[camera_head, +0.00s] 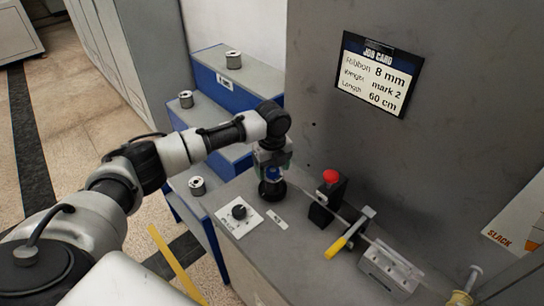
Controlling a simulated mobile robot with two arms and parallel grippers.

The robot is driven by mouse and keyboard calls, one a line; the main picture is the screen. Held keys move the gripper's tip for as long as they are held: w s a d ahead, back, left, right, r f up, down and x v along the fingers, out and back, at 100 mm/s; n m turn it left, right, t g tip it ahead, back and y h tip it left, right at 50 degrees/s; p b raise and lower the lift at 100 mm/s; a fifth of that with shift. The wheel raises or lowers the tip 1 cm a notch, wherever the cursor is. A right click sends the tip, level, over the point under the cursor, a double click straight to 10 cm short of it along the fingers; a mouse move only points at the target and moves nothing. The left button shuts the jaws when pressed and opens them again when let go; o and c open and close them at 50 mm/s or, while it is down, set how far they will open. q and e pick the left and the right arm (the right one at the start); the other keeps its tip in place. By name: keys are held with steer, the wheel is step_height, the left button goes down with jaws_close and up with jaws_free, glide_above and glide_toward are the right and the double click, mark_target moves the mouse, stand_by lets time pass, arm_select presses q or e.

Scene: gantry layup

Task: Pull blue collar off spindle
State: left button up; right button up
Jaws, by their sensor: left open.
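My left gripper (270,174) reaches in from the left and points down over the spindle (271,191) on the grey bench. It is open. A small patch of the blue collar (276,172) shows between or just behind the fingers; the gripper hides most of it. The dark round lower part of the spindle shows below the fingertips. I cannot tell whether the fingers touch the collar. My right gripper is not in view.
A white dial plate (239,215) lies left of the spindle. A red button on a black box (329,188), a yellow-handled lever (346,236) and a metal block (390,268) stand to the right. Blue steps (236,82) hold several spools. A wall carries a job card (378,74).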

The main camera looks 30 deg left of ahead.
arm_select(q)
steer(key=shift+f, duration=0.15)
steer(key=shift+c, duration=0.5)
steer(key=c, duration=1)
steer(key=shift+c, duration=0.2)
steer(key=shift+r+p, duration=1.6)
steer(key=shift+p, duration=0.4)
steer(key=shift+r+p, duration=1.75)
steer(key=shift+p, duration=0.25)
